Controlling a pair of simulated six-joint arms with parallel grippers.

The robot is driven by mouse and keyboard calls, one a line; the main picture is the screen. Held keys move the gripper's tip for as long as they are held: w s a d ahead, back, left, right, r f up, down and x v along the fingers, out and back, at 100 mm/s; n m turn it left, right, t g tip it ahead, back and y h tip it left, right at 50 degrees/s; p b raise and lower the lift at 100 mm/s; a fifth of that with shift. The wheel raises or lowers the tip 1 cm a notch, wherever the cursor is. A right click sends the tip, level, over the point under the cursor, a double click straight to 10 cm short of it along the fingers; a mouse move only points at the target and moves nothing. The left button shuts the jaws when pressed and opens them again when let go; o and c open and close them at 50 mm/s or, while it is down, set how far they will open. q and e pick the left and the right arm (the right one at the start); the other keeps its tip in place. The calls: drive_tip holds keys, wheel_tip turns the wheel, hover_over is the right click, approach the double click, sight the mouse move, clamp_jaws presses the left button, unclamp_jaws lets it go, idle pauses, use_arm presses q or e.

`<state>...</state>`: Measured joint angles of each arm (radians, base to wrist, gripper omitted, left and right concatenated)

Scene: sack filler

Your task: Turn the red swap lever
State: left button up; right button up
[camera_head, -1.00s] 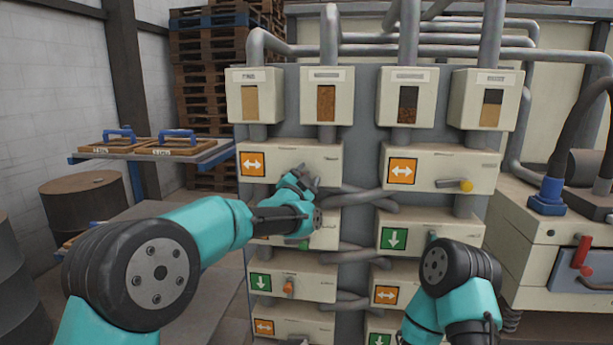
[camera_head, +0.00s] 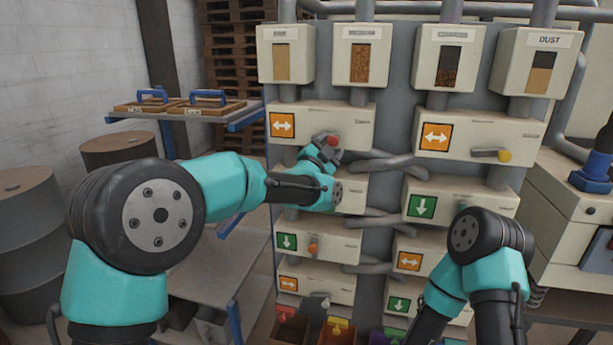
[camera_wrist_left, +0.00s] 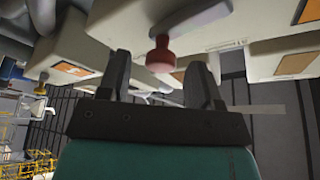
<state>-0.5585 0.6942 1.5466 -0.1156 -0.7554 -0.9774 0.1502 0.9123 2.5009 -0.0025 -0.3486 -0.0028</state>
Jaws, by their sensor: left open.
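The red knob of the swap lever (camera_head: 333,141) shows on the upper left cream box, the one with an orange double-arrow sign (camera_head: 283,125). My left gripper (camera_head: 326,147) is at this knob, just in front of and below the box. In the left wrist view the red knob (camera_wrist_left: 160,54) hangs between the two open fingers of the left gripper (camera_wrist_left: 160,75), with gaps on both sides. The lever's grey arm runs up behind the knob. My right arm (camera_head: 478,255) is at the lower right; its gripper is not visible.
A yellow-knobbed lever (camera_head: 504,156) is on the upper right box, and an orange knob (camera_head: 313,248) sits lower left. Grey pipes (camera_head: 385,165) run between the columns. A shelf with blue-handled trays (camera_head: 180,106) is at left. Coloured bins stand at the bottom.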

use_arm(q)
drive_tip(key=v, duration=1.3)
drive_tip(key=shift+w+a+f, duration=0.1)
drive_tip(key=shift+f, duration=0.05)
